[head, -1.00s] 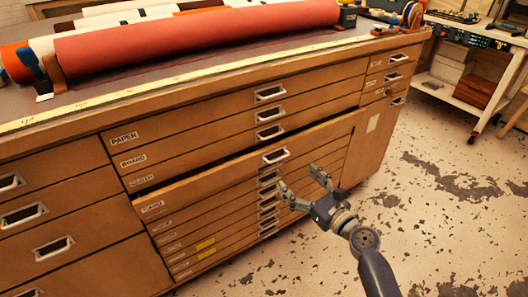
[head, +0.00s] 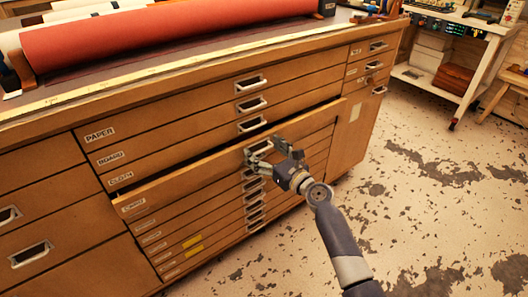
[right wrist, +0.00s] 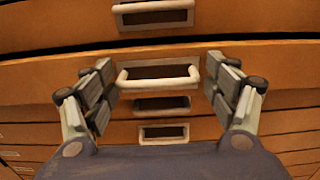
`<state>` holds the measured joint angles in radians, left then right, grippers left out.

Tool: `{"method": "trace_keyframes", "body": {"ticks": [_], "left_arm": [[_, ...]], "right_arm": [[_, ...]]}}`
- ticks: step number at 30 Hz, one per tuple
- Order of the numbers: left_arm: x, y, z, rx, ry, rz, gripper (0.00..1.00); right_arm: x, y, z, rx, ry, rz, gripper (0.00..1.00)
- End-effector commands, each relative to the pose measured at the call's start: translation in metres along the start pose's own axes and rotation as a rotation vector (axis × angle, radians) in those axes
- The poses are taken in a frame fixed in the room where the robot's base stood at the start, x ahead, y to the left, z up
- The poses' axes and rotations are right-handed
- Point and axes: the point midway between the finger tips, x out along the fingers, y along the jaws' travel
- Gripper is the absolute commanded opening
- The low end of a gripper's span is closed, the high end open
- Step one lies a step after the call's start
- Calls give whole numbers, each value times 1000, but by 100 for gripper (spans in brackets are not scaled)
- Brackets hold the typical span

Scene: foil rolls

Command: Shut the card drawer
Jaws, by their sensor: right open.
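The card drawer (head: 190,182) stands slightly out of the wooden cabinet, with a dark gap above its front. Its label is at the left end of the front. My right gripper (head: 266,150) is at the drawer's handle, its arm coming in from the lower right. In the right wrist view the open fingers (right wrist: 160,82) stand on either side of the pale handle (right wrist: 158,78), with space between each finger and the handle. The drawer front (right wrist: 283,52) spans that view. My left gripper is not in view.
Closed drawers labelled paper (head: 170,115), board and cloth lie above, and several shallow ones below. A red roll (head: 170,38) lies on the cabinet top. The speckled floor (head: 430,210) in front is clear. A white cart (head: 440,75) stands at the back right.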

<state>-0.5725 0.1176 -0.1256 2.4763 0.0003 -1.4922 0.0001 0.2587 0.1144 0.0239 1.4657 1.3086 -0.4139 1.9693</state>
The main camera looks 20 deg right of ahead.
Motion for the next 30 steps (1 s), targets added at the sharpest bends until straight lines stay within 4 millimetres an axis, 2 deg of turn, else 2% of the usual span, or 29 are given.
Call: {"method": "trace_keyframes", "body": {"ticks": [8,18,19,30], "left_arm": [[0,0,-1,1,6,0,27],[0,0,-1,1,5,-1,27],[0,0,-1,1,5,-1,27],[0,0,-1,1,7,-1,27]], "right_arm": [[1,0,0,0,1,0,80],[1,0,0,0,0,-1,3],[1,0,0,-1,1,-1,0],[4,0,-1,0,1,0,0]]}}
